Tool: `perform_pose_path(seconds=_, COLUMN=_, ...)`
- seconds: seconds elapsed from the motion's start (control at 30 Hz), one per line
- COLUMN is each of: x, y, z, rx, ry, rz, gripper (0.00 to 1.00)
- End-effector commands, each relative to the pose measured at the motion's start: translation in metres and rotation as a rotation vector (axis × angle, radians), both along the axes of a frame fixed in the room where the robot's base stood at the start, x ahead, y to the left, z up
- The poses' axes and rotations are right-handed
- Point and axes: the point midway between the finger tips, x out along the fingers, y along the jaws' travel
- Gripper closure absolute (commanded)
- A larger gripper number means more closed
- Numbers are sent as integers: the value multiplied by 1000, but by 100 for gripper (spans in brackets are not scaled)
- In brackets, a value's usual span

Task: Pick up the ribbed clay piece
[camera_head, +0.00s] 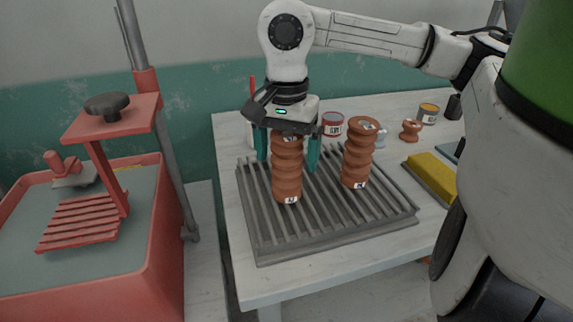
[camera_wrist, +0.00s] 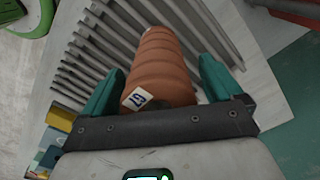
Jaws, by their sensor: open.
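Two ribbed clay pieces stand upright on a grey slatted rack (camera_head: 330,240). The left ribbed clay piece (camera_head: 287,175) is between the teal fingers of my gripper (camera_head: 288,160). The right ribbed clay piece (camera_head: 357,155) stands apart, to the right of my gripper. In the wrist view my gripper (camera_wrist: 160,85) is open, with one finger on each side of a ribbed clay piece (camera_wrist: 163,65) that has a white label near its end. In the head view my gripper's body hides that piece's top.
A red can (camera_head: 332,124), a small clay item (camera_head: 410,131) and another can (camera_head: 428,114) stand behind on the white table (camera_head: 290,283). A yellow block (camera_head: 432,176) lies right of the rack. A red bin with a press (camera_head: 118,250) stands at left.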

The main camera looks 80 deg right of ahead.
Motion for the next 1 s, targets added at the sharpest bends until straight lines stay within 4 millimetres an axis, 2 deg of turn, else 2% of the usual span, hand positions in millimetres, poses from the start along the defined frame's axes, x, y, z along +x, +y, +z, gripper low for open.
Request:
perform_pose_path(seconds=0.1, x=0, y=0, z=-10, rx=0, ry=-1, rz=0, gripper=7)
perform_pose_path(seconds=0.37, x=0, y=0, z=-12, rx=0, ry=-1, rz=0, gripper=7)
perform_pose_path(seconds=1.0, x=0, y=0, z=-12, rx=0, ry=-1, rz=0, gripper=68)
